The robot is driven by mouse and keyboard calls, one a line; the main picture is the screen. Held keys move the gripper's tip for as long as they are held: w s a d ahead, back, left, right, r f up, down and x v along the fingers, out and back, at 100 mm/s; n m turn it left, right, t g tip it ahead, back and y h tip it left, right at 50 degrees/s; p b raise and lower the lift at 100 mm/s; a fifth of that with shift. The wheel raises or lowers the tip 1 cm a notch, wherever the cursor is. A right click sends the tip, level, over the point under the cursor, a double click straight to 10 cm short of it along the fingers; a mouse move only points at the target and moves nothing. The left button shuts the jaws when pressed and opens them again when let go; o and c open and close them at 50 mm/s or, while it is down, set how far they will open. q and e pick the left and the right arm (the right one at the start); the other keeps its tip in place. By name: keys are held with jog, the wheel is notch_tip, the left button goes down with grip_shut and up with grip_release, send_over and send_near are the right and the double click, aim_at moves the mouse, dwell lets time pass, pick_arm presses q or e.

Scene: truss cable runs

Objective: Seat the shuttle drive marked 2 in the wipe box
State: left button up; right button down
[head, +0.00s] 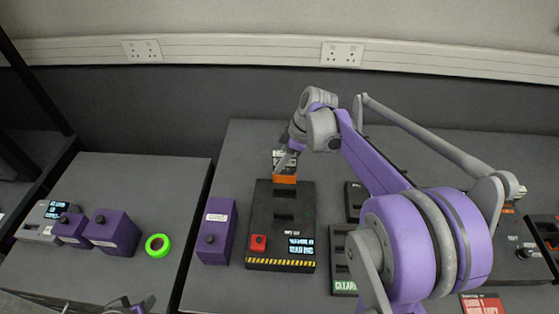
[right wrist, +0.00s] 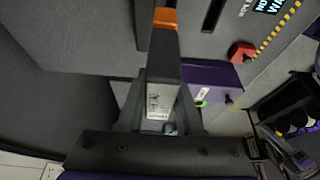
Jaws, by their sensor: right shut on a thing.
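The wipe box (head: 265,205) is a dark box with a red button, a small display and a yellow-black striped front edge. Dark slots show in its top. My right gripper (head: 284,160) is shut on a dark drive with an orange end (head: 285,179), at the box's far edge. In the right wrist view the drive (right wrist: 166,58) sits between the fingers with its orange end pointing away. Its white label is too small to read for a number. I cannot tell whether the drive touches the box. My left gripper (head: 130,304) shows only partly at the bottom edge.
A purple box with a knob (head: 217,230) stands just left of the wipe box. Dark racks, one marked with green (head: 343,285), stand to its right, partly behind my right arm. A green ring (head: 157,245) and more purple boxes (head: 113,233) lie on the left table.

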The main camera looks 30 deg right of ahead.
aim_at(281, 174)
jog(key=shift+d+f, duration=0.1)
jog(key=shift+f, duration=0.55)
notch_tip(281, 174, down, 4)
jog(key=b, duration=0.2)
jog(key=shift+s+f+b, duration=0.1)
jog(key=shift+b, duration=0.25)
jog(key=shift+f, duration=0.3)
pick_arm(q)
jog(key=f, duration=0.1)
jog(key=s+f, duration=0.1)
jog(key=f, duration=0.1)
jog(key=s+f, duration=0.1)
jog(key=shift+f, duration=0.2)
jog(key=shift+s+f+g+b, duration=0.15)
jog(key=shift+s+f+b, duration=0.1)
jog(key=shift+f+b, duration=0.45)
jog(key=shift+s+f+g+b, duration=0.2)
jog(key=shift+f+b, duration=0.4)
jog(key=shift+f, duration=0.2)
pick_arm(e)
jog(key=shift+f, duration=2.15)
jog(key=shift+c, duration=0.8)
grip_release()
